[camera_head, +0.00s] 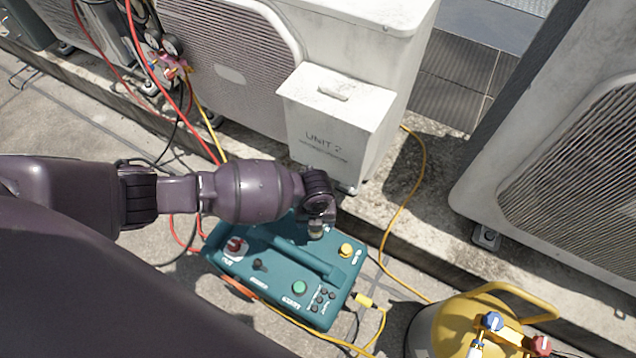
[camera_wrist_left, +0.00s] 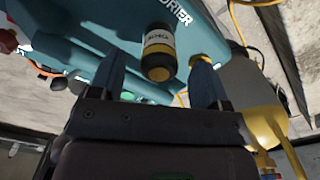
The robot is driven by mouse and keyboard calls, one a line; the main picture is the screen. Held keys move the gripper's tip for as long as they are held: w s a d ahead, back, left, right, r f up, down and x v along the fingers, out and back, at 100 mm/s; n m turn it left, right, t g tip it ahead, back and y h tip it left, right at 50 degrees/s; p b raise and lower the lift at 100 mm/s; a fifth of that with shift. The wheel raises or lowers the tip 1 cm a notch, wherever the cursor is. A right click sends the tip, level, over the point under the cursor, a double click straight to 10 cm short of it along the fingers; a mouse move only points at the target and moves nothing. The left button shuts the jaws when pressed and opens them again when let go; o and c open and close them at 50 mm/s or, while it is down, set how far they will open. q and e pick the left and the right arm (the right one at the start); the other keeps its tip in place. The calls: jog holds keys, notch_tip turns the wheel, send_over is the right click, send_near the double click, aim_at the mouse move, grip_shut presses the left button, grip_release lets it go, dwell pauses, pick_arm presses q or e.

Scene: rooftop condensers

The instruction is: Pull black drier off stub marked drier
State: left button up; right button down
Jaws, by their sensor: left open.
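The black drier (camera_wrist_left: 159,42) is a short black cylinder with a pale label and a yellow band. In the left wrist view it stands out from the teal machine (camera_wrist_left: 85,35), beside the printed word DRIER. The stub under it is hidden. My left gripper (camera_wrist_left: 160,66) is open, with one finger on each side of the drier and visible gaps to both. In the head view my left gripper (camera_head: 318,213) is over the back of the teal machine (camera_head: 285,262), and the drier is hard to make out there. My right gripper is not in view.
A white UNIT 2 box (camera_head: 335,125) stands just behind the machine, close to my gripper. A yellow cylinder (camera_head: 455,325) with blue and red valves is at the lower right. Yellow hoses (camera_head: 418,165) and red hoses (camera_head: 190,240) run around the machine. Condensers stand behind and right.

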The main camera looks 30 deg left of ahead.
pick_arm(q)
notch_tip(320, 180, down, 4)
jog(key=shift+s+r+b, duration=0.1)
jog(key=shift+b, duration=0.5)
jog(key=shift+f, duration=0.4)
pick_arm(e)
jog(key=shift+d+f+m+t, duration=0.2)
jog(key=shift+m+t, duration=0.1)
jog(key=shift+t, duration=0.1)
pick_arm(q)
jog(key=c, duration=1.2)
jog(key=shift+o, duration=0.2)
jog(key=shift+r, duration=0.35)
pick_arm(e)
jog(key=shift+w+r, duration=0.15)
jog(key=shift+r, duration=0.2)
